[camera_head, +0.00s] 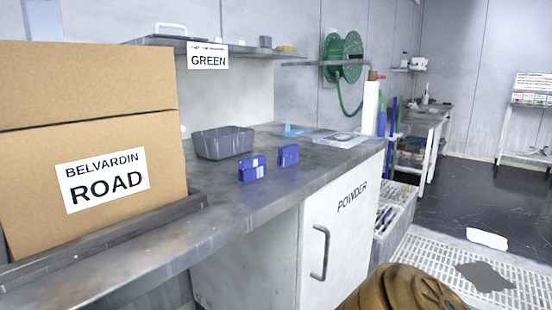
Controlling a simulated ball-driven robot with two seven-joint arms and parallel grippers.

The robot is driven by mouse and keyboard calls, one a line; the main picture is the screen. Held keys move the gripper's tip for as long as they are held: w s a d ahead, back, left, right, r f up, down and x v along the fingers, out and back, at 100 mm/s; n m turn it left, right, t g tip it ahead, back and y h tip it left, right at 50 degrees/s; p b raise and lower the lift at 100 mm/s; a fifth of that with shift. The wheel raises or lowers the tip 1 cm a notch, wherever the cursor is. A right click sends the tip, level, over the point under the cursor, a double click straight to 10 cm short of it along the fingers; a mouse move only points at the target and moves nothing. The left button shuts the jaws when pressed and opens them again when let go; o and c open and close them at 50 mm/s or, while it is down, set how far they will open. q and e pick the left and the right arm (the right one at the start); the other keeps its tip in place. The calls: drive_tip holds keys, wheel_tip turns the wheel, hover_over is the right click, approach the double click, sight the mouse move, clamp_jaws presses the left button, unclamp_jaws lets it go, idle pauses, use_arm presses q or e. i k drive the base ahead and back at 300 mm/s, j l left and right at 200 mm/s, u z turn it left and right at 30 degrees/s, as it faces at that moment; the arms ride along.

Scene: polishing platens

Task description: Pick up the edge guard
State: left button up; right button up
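I cannot tell for sure which thing is the edge guard. Two small blue blocks stand on the grey worktop (240,210): one blue block (250,170) with a white patch near the middle, and a second blue block (288,155) just behind it to the right. They stand apart from each other. Neither of my grippers is in the head view, and nothing is seen touching the blocks.
A large cardboard box (90,90) fills the left side. A grey open bin (222,142) stands behind the blocks. A flat pale item (340,140) lies near the right end. A white POWDER door (340,240) is below. A brown rounded object (405,290) is at the bottom.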

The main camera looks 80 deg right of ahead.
sight(288, 154)
drive_tip(key=z, duration=2.15)
drive_tip(key=u, duration=2.2)
drive_tip(key=z, duration=2.2)
drive_tip(key=i+l+u, duration=0.15)
drive_tip(key=l, duration=0.2)
drive_tip(key=i+l+u, duration=0.15)
drive_tip(key=l, duration=0.25)
drive_tip(key=i+l+u, duration=0.1)
drive_tip(key=i+l, duration=0.2)
drive_tip(key=i+l+u, duration=0.15)
drive_tip(key=l, duration=0.35)
